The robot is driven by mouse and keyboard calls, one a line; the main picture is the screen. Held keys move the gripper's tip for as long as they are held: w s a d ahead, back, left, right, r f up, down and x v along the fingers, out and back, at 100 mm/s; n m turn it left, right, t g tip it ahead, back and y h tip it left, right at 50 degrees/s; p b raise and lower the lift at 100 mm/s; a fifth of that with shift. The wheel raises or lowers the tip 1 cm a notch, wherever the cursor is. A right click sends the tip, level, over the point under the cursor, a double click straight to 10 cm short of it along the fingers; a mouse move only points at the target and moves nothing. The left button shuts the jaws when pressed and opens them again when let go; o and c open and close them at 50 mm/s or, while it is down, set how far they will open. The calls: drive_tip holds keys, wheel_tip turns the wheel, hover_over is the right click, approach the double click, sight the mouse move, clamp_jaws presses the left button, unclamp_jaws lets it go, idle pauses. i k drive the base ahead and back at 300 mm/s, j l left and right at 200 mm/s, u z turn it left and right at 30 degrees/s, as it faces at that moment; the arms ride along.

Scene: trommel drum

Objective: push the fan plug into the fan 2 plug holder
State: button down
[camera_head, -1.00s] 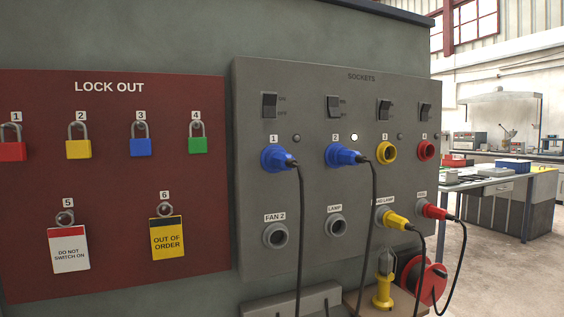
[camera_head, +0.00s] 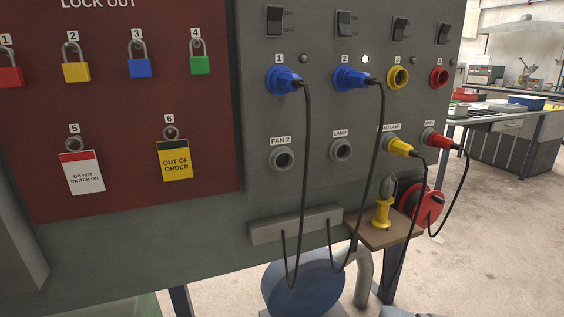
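The fan 2 plug holder (camera_head: 283,159) is a round grey ring below the FAN 2 label on the grey sockets panel. It is empty. A blue plug (camera_head: 287,80) sits in socket 1 above it, its black cable hanging down past the holder's right side. A second blue plug (camera_head: 353,79) sits in socket 2, also with a black cable hanging down. No label names either blue plug as the fan plug. My gripper does not show in the view.
The LAMP holder (camera_head: 342,150) is empty. A yellow plug (camera_head: 400,147) and a red plug (camera_head: 436,138) sit in the holders to its right. The light beside socket 2 is lit.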

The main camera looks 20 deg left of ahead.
sight(284, 81)
drive_tip(key=i+l, duration=0.1)
drive_tip(key=l, duration=0.3)
drive_tip(key=i+l, duration=0.1)
drive_tip(key=l, duration=0.25)
drive_tip(key=i+l, duration=0.1)
drive_tip(key=l, duration=0.3)
drive_tip(key=i+l, duration=0.1)
drive_tip(key=l, duration=0.25)
drive_tip(key=i+l, duration=0.1)
drive_tip(key=l, duration=0.3)
drive_tip(key=u, duration=1.25)
